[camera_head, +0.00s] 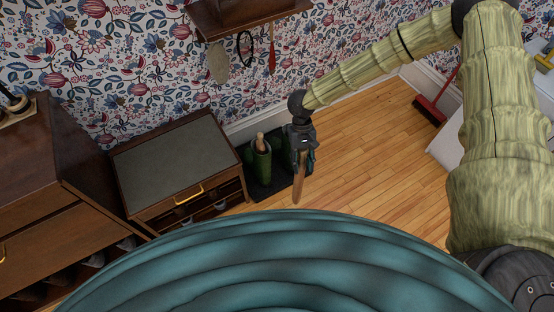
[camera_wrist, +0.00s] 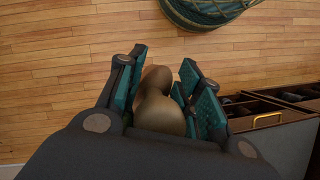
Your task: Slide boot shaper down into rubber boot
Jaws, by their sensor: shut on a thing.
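My gripper (camera_head: 301,158) is shut on a brown wooden boot shaper (camera_head: 298,188), which hangs down below the fingers. In the wrist view the shaper (camera_wrist: 160,104) sits between the teal finger pads of my gripper (camera_wrist: 168,88). A green rubber boot (camera_head: 262,167) stands upright to the left of my gripper, with a brown, pale-tipped piece (camera_head: 260,142) rising from its top. More green, perhaps a second boot (camera_head: 248,153), shows just behind it. The held shaper is apart from the boot in the picture. The boots are not visible in the wrist view.
The boots stand on a dark mat (camera_head: 268,192) by the wall. A low wooden cabinet (camera_head: 176,160) is left of it. A wall shelf (camera_head: 245,20) with hanging items is above. A red broom (camera_head: 430,108) leans at right. The wooden floor (camera_head: 365,150) between is clear.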

